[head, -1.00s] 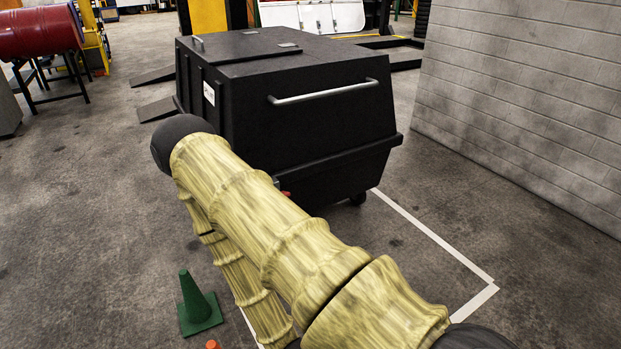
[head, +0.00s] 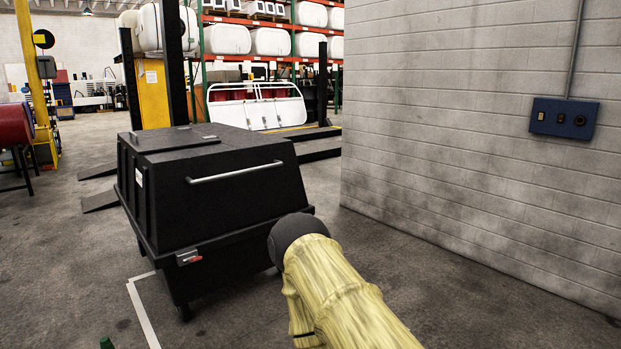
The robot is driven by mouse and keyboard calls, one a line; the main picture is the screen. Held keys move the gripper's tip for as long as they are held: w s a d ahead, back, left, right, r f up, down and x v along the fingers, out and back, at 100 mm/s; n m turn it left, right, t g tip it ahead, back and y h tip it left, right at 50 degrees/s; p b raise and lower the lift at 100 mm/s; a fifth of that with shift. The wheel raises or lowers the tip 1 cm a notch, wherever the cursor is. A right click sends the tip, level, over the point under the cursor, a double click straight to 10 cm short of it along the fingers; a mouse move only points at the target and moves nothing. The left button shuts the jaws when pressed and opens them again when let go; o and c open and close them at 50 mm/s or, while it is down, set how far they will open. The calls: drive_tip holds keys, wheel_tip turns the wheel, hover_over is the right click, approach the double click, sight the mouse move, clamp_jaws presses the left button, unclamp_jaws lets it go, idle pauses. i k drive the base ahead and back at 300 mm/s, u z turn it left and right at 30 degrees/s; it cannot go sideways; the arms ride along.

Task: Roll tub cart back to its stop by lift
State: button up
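The black tub cart (head: 215,195) stands on the concrete floor left of the middle in the head view. It has a sloped front, a closed lid and a pale horizontal handle bar (head: 235,173). A small red-and-metal latch (head: 188,257) sits low on its near corner. The lift (head: 160,85), with a yellow post, dark columns and low ramps, stands behind the cart. My yellow-sleeved arm reaches up from the bottom, right of the cart. My gripper is not in view. The cart's far side and most of its wheels are hidden.
A grey block wall (head: 480,140) with a blue switch box (head: 565,118) closes off the right. A white floor line (head: 143,314) runs by the cart's near left. A green cone tip (head: 106,342) shows at the bottom edge. Floor between cart and wall is open.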

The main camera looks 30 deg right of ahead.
sight(221, 203)
drive_tip(key=z, duration=1.05)
drive_tip(key=i, duration=1.4)
drive_tip(key=u, duration=0.3)
drive_tip(key=i, duration=0.9)
drive_tip(key=u, duration=0.9)
drive_tip(key=i, duration=0.25)
drive_tip(key=u, duration=0.25)
